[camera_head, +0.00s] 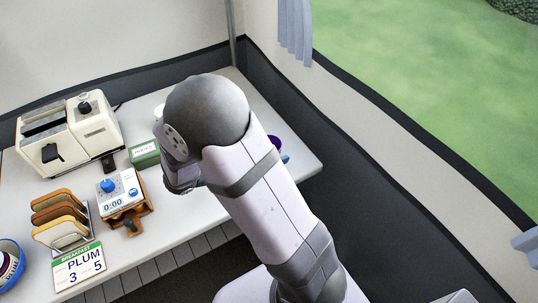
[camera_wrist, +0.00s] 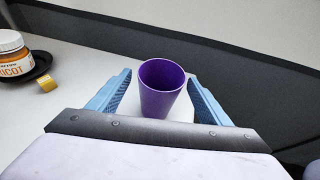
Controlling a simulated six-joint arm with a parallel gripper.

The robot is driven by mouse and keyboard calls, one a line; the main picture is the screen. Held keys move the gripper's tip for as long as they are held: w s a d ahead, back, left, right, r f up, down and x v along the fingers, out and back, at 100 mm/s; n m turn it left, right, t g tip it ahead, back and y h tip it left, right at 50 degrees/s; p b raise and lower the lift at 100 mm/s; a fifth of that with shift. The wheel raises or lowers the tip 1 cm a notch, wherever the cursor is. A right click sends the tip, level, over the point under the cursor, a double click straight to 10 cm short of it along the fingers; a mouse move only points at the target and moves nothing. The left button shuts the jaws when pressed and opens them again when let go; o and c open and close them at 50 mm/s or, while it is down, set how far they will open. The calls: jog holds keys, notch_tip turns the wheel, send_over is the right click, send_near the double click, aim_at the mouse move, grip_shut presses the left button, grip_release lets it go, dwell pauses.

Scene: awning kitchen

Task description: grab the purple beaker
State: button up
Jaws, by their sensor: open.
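The purple beaker (camera_wrist: 160,92) stands upright on the white table in the wrist view, its open rim toward the camera. My gripper (camera_wrist: 162,84) is open, with one blue finger on each side of the beaker and a gap showing beside it. The beaker's lower end is partly hidden by my gripper's grey edge. In the head view only a small purple part of the beaker (camera_head: 275,141) shows behind my arm, near the table's right end. A bit of a blue fingertip shows beside it.
In the wrist view a jar with an orange label (camera_wrist: 12,55) sits on a dark dish at the left, with a small yellow block (camera_wrist: 47,83) nearby. In the head view a toaster (camera_head: 68,133), a timer (camera_head: 120,190), a toast rack (camera_head: 60,220) and a green box (camera_head: 145,154) stand left of my arm.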

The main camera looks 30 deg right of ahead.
aim_at(277, 147)
jog(key=shift+x, duration=2.55)
jog(key=shift+f, duration=0.1)
jog(key=c, duration=1.1)
